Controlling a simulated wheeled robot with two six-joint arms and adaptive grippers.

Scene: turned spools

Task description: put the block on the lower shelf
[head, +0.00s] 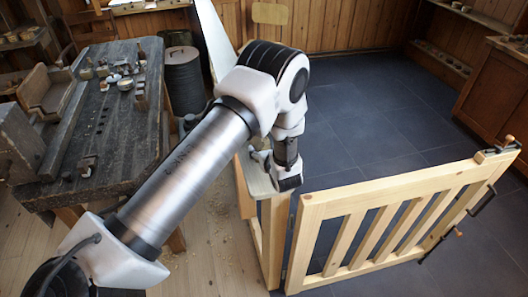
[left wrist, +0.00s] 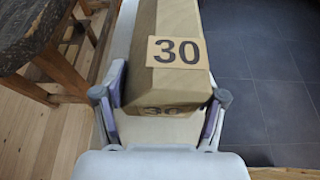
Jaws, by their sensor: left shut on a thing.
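My left gripper (left wrist: 160,112) is shut on a brown block in the left wrist view. The block (left wrist: 168,85) carries a tan label reading "30", and a finger lies along each side of it. Below and around the block is a pale board (left wrist: 122,45). I cannot tell whether the block touches it. In the head view my left arm reaches to the middle, with its wrist pointing down; it hides the block and fingertips. A pale board (head: 214,42) also shows behind the arm there. I cannot make out which surface is the lower shelf. My right gripper is not in view.
A slatted wooden gate (head: 385,225) stands at the right front, with clamps on its far end. A dark workbench (head: 125,125) with small items stands left. A dark drum (head: 184,80) stands behind. The tiled floor (head: 370,105) beyond the gate is clear.

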